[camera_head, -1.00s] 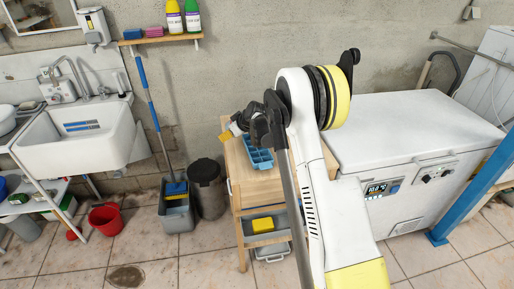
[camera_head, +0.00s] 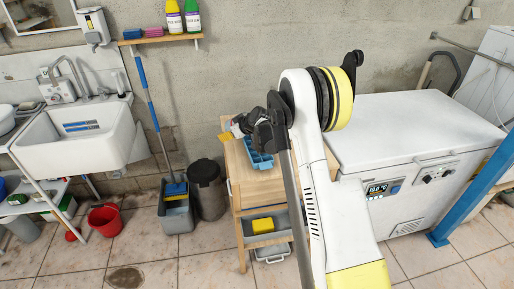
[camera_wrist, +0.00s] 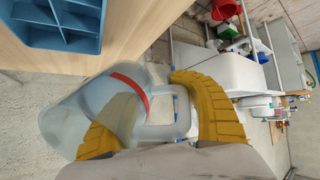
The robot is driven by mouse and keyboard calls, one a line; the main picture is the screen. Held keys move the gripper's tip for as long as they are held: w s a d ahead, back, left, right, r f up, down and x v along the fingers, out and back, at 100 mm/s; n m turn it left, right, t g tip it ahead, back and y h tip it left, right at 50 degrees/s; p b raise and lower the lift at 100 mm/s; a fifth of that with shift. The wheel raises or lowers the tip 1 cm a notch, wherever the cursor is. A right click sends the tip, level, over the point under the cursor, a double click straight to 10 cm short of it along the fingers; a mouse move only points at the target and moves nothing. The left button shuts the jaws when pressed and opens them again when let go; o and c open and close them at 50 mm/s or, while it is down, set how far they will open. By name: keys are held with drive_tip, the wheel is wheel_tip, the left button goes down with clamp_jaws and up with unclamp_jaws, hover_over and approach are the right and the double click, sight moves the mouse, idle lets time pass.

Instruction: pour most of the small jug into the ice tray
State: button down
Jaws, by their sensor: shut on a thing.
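The small jug (camera_wrist: 75,120) is clear and frosted, with a red band near its rim and a loop handle. It fills the left of the wrist view, lying tilted in that picture. My gripper (camera_wrist: 155,110) has yellow ribbed fingers and is shut on the jug at its handle side; one finger shows through the jug wall. I cannot tell the liquid level. The blue ice tray (camera_wrist: 68,38) shows at the top left of the wrist view, apart from the jug. In the head view the tray (camera_head: 262,163) lies on the wooden cart, partly hidden by my gripper (camera_head: 229,134).
The wooden cart top (camera_head: 252,187) has bare room in front of the tray. A white chest freezer (camera_head: 420,130) stands close on the right. A dark bin (camera_head: 207,190) and a mop bucket (camera_head: 176,212) stand left of the cart. The concrete wall is behind.

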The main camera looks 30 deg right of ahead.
drive_tip(key=shift+t, duration=0.3)
drive_tip(key=shift+w+f+t+y+b, duration=0.15)
drive_tip(key=shift+f+t+y+b, duration=0.55)
drive_tip(key=shift+b, duration=0.6)
idle(1.1)
drive_tip(key=shift+r+t, duration=0.9)
drive_tip(key=shift+r, duration=0.45)
idle(1.1)
drive_tip(key=shift+s+r+m+y, duration=0.2)
drive_tip(key=shift+r+m+y, duration=0.1)
drive_tip(key=shift+r, duration=0.35)
idle(0.7)
